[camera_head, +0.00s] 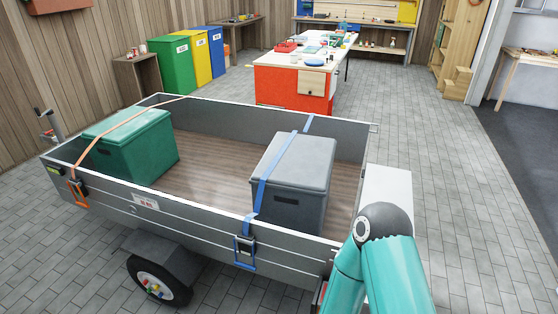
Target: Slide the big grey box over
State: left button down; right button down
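The big grey box (297,187) stands in the right part of a grey trailer (240,114), on its brown wooden floor. It has a closed lid. A blue strap (267,178) runs over the box from the trailer's far wall to a blue ratchet buckle (244,252) on the near wall. The near wall hides the box's lower front. A teal arm of mine stands at the lower right, beside the trailer's right end. No gripper shows in this view.
A green box (131,147) sits at the trailer's left end under an orange strap (117,128) with a buckle. Bare trailer floor lies between the boxes. A red workbench (292,84) and green, yellow and blue bins stand behind.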

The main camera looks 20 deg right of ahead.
aim_at(295, 193)
jog(key=z, duration=0.15)
jog(key=i, duration=1.15)
jog(key=u, duration=0.35)
